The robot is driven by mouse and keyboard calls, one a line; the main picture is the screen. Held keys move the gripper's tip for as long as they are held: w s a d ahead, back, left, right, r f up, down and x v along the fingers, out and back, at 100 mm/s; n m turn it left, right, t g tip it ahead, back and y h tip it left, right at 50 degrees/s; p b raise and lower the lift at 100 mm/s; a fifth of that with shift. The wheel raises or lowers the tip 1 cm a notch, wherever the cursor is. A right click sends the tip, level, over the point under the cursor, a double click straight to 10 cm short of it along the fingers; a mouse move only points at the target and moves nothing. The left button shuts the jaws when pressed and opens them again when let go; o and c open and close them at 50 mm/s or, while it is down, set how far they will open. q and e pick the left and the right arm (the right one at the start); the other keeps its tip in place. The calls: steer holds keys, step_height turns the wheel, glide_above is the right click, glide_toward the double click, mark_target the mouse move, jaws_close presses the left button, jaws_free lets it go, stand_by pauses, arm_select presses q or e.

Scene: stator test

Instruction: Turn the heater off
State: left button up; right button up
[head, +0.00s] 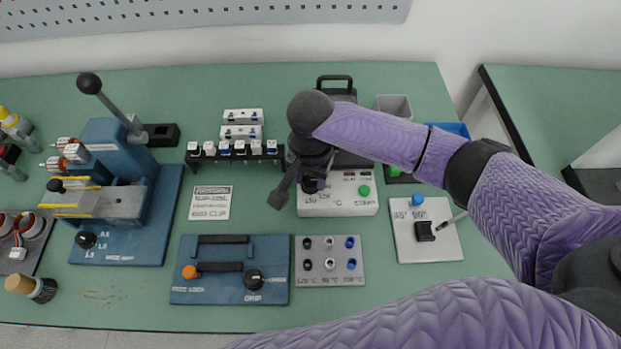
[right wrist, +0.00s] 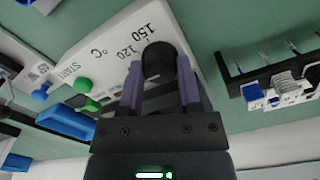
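The heater (head: 340,206) is a white box with a °C scale and a green button (head: 365,190), at the middle of the bench in the head view. Its face with the numbers 120 and 150 shows in the right wrist view (right wrist: 95,45). A black knob (right wrist: 158,60) stands beside the scale. My right gripper (right wrist: 160,75) has its two fingers on either side of this knob, close against it. In the head view the right gripper (head: 294,185) hides the heater's left part. My left gripper is not in view.
A black rack (head: 236,155) with several white clips stands left of the heater. A socket plate (head: 330,262) and a blue fixture (head: 230,290) lie in front. A white panel (head: 427,240) with a black switch lies right. A grey bin (head: 394,106) stands behind.

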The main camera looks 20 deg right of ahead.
steer(key=c, duration=0.4)
steer(key=n+p, duration=0.1)
steer(key=n, duration=0.1)
steer(key=n+p, duration=0.2)
steer(key=shift+r, duration=0.35)
steer(key=n, duration=0.3)
steer(key=shift+f+p, duration=0.1)
steer(key=shift+p, duration=0.2)
steer(key=shift+f+n, duration=0.15)
steer(key=shift+n, duration=0.65)
steer(key=shift+f+n, duration=0.1)
steer(key=shift+n, duration=0.2)
steer(key=o, duration=0.9)
